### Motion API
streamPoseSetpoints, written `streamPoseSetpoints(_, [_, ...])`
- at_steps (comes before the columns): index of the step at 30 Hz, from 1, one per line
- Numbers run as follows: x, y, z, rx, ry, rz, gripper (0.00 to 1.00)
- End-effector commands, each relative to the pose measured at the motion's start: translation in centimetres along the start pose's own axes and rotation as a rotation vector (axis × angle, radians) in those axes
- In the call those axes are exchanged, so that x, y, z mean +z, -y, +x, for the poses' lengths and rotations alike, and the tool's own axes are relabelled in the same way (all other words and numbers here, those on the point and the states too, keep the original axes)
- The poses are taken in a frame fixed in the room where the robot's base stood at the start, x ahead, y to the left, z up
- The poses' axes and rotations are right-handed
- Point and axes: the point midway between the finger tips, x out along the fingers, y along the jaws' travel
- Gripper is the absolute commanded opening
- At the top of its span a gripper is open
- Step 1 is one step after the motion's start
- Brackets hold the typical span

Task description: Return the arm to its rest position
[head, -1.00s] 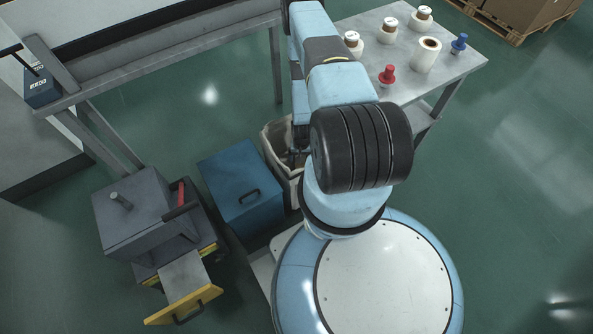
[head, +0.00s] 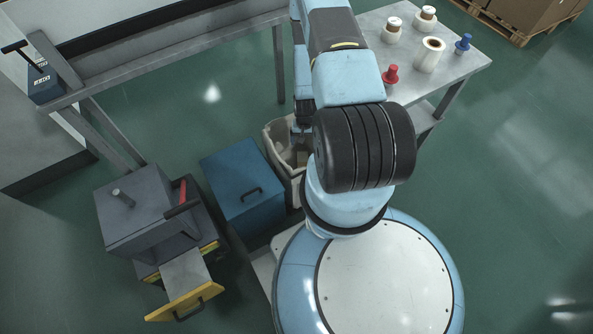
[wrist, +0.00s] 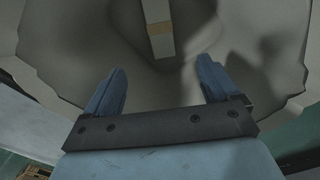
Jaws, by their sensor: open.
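In the wrist view my gripper (wrist: 163,88) is open, with its two blue fingers spread apart and nothing between them. It points down into a lined bin, whose pale liner (wrist: 60,60) fills most of that view. A pale strip with a tan band (wrist: 160,28) lies inside the bin, beyond the fingertips. In the head view my arm reaches down over the bin (head: 276,140), beside the blue box, and largely hides my gripper there.
A blue box (head: 236,188) stands left of the bin. A grey machine (head: 137,205) with an open yellow-fronted drawer (head: 184,302) is farther left. A metal table (head: 375,62) at upper right holds rolls, a red stamp-like piece (head: 390,75) and a blue one (head: 463,43). Floor at right is clear.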

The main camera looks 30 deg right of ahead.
Motion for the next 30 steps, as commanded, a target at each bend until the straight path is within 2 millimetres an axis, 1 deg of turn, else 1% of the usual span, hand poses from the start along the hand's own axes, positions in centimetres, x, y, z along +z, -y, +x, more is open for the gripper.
streamPoseSetpoints(3, [0.0,0.0,-0.2,0.000,0.000,0.000,0.89])
streamPoseSetpoints(16, [0.0,0.0,-0.2,0.000,0.000,0.000,0.89])
streamPoseSetpoints(20, [-0.6,0.2,-1.1,-0.001,-0.007,-0.005,0.89])
streamPoseSetpoints(23, [-1.9,0.8,-3.2,-0.004,-0.018,-0.015,0.89])
streamPoseSetpoints(26, [-3.7,1.6,-6.3,-0.007,-0.036,-0.032,0.89])
streamPoseSetpoints(30, [-5.9,2.8,-11.2,-0.012,-0.059,-0.056,0.89])
